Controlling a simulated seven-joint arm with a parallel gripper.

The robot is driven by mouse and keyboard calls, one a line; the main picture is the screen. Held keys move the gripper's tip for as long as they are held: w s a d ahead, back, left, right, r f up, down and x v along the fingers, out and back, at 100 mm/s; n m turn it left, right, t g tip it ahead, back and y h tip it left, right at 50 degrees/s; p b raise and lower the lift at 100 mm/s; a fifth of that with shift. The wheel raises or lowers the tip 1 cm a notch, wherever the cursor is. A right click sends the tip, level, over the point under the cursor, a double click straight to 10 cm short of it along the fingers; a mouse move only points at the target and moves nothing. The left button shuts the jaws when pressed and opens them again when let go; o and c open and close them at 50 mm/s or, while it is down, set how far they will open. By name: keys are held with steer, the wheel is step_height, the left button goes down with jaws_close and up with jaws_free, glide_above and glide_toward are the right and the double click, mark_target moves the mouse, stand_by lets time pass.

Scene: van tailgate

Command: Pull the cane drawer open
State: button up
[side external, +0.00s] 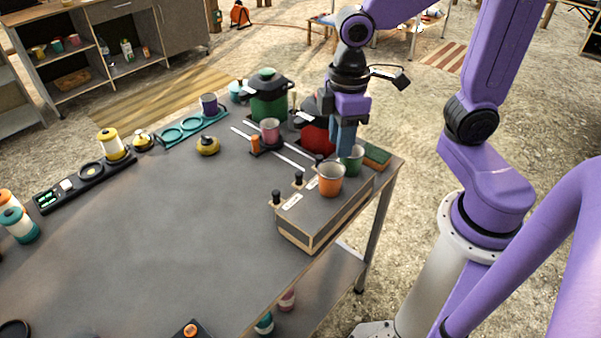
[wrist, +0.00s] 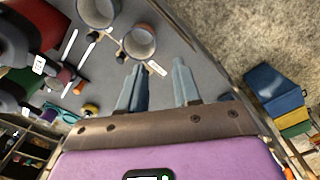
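A low grey-topped drawer box (side external: 335,205) with light edges stands at the table's right front corner. Its left side carries three black knobs, a near knob (side external: 276,196), a middle knob (side external: 298,178) and a far knob (side external: 319,159), with pale labels beside them. I cannot read which drawer is the cane one. No drawer is visibly pulled out. An orange cup (side external: 331,182) and a green cup (side external: 354,160) stand on the box. My gripper (side external: 343,150) is above the box's far part, by the green cup. The wrist view shows its fingers (wrist: 158,78) apart with nothing between them.
A red pot (side external: 316,138) and a green pot (side external: 268,100) stand behind the box. A pink cup (side external: 270,130) and two pale rails lie beyond the knobs. A green-and-orange block (side external: 377,156) lies at the right edge. The table (side external: 190,230) left of the knobs is clear.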

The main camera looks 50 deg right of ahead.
steer(key=m, duration=0.2)
glide_above(299, 173)
step_height(299, 173, down, 18)
steer(key=shift+r, duration=0.1)
stand_by(0.5)
jaws_close()
